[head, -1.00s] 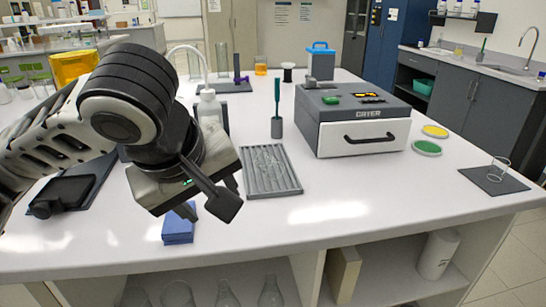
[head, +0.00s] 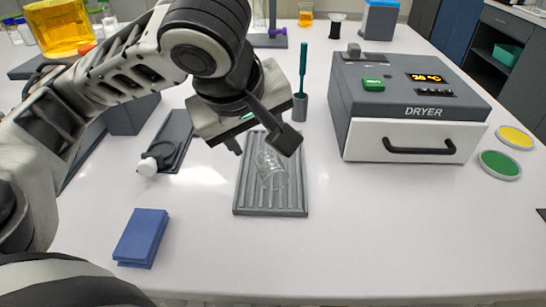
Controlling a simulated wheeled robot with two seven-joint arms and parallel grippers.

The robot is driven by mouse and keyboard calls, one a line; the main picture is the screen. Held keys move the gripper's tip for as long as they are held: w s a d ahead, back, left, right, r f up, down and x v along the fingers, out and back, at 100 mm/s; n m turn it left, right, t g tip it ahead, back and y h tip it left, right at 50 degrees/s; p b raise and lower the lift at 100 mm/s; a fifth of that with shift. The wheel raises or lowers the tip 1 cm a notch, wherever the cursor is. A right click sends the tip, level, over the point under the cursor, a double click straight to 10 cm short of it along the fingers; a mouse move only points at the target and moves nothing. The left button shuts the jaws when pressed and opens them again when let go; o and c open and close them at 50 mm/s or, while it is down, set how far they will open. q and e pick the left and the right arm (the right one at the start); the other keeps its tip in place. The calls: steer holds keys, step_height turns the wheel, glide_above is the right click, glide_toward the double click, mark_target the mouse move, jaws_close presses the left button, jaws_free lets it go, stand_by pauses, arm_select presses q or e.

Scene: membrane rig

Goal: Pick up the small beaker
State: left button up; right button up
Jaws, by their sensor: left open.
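A small clear glass beaker (head: 271,170) lies on its side on a grey ribbed tray (head: 270,208) near the middle of the table. My left gripper (head: 257,143) is open and empty. It hangs above the far end of the tray, just beyond the beaker in the picture and apart from it. A dark part of the gripper covers the tray's far edge. My right gripper is not in view.
A dryer (head: 415,125) with a closed drawer stands right of the tray. A blue block (head: 141,237) lies front left, a wash bottle (head: 155,165) lies left.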

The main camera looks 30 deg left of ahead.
mark_target(268, 163)
arm_select(q)
steer(key=b+x, duration=0.2)
steer(key=x, duration=0.7)
steer(key=shift+a+f, duration=0.1)
steer(key=shift+f, duration=0.05)
steer(key=x, duration=0.5)
steer(key=shift+b, duration=0.4)
steer(key=shift+w+a+f, duration=0.1)
steer(key=shift+f, duration=0.05)
steer(key=c, duration=0.6)
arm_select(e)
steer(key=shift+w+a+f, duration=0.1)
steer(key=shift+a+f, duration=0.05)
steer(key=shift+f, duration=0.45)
